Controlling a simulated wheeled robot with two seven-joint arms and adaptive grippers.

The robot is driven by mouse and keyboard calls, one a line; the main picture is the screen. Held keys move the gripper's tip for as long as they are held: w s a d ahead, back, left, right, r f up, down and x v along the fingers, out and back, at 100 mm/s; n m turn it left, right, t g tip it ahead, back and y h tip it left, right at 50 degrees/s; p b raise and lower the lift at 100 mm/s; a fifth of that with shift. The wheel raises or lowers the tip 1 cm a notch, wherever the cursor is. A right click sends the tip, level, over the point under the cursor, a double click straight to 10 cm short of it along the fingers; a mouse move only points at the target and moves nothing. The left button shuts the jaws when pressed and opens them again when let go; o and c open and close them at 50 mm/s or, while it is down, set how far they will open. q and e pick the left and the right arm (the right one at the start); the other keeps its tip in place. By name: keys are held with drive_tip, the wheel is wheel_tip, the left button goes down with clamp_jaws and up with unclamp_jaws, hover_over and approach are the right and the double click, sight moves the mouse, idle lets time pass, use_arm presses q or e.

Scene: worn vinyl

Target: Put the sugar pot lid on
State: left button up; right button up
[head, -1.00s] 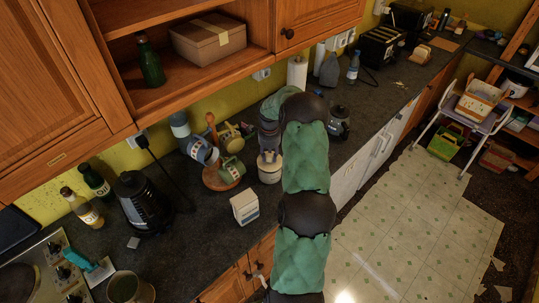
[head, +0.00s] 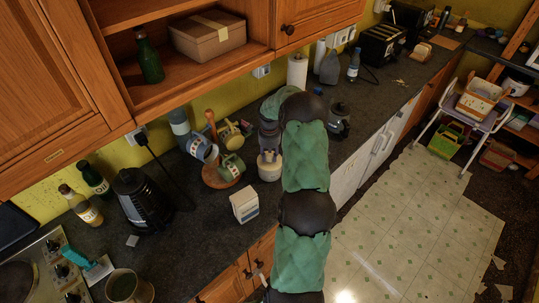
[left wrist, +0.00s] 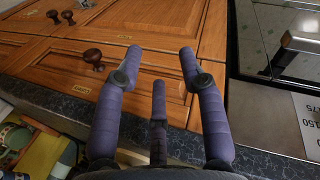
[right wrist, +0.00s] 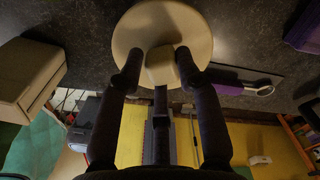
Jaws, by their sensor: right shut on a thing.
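The cream sugar pot (head: 269,173) stands on the dark worktop beside the mug stand in the head view. My right gripper comes down over it, its fingers partly hidden by my arm. In the right wrist view, my right gripper (right wrist: 158,58) is shut on the squarish knob of the round cream lid (right wrist: 142,28). Whether the lid touches the pot's rim or is just above it I cannot tell. My left gripper (left wrist: 162,55) is open and empty in front of the wooden cupboard fronts, and is outside the head view.
A white carton (head: 244,205) stands in front of the pot. The mug tree (head: 221,172) with several mugs is close at the left, and a glass jug (head: 338,121) is to the right. A black kettle (head: 140,199) stands further left. Bare worktop lies left of the carton.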

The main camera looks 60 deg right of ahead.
drive_tip(key=o, duration=1.2)
wheel_tip(320, 180, up, 12)
